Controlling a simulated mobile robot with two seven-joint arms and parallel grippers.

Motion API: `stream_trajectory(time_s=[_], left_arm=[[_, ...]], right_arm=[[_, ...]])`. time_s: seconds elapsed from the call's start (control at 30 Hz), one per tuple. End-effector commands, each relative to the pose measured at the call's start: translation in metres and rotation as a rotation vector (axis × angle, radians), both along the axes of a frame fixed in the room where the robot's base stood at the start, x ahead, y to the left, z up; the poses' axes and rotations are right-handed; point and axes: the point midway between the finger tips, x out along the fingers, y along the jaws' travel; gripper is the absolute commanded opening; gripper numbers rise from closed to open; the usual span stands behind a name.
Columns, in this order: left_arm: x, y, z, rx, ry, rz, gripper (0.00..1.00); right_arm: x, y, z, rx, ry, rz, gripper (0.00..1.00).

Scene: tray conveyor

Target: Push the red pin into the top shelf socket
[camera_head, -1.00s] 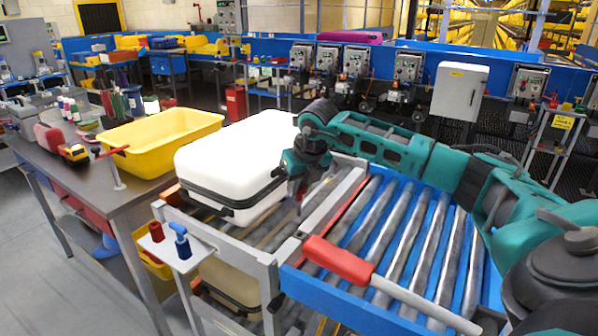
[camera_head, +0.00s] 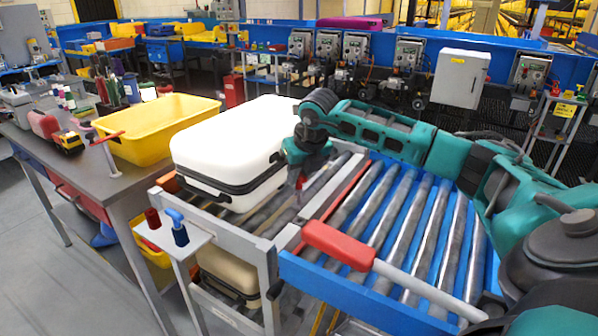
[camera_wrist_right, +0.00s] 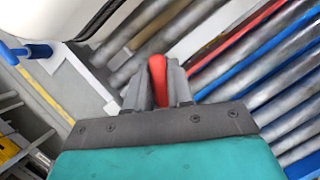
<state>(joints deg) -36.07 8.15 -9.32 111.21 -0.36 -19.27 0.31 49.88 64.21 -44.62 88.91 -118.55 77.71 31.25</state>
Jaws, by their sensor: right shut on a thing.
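My right gripper (camera_head: 297,179) points down over the upper roller level of the grey rack (camera_head: 218,238), just right of the white case. In the right wrist view my gripper (camera_wrist_right: 157,88) is shut on a red pin (camera_wrist_right: 157,70), whose rounded end shows between the fingers. In the head view only a little red (camera_head: 300,184) shows at the fingertips. I cannot make out the socket or whether the pin touches anything. My left gripper is out of view.
The white case (camera_head: 225,145) lies close beside my gripper. A white plate (camera_head: 190,243) at the rack's corner bears a red piece (camera_head: 152,218) and a blue pin (camera_head: 179,234). A red-handled bar (camera_head: 338,245) lies by the blue roller conveyor (camera_head: 350,303).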

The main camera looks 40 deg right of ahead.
Motion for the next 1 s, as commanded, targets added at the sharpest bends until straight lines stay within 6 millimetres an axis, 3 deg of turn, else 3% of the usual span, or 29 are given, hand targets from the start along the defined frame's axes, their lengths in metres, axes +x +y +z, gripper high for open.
stream_trajectory(time_s=[0.1, 0.4, 1.0], left_arm=[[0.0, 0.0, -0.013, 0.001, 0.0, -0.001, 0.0], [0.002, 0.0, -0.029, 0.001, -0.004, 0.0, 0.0], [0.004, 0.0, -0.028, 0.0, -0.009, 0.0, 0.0]], right_arm=[[0.0, 0.0, -0.016, 0.0, 0.0, 0.0, 0.0], [0.0, 0.0, -0.039, 0.001, 0.0, -0.001, 0.0], [0.0, 0.0, -0.04, 0.001, 0.0, -0.001, 0.0]])
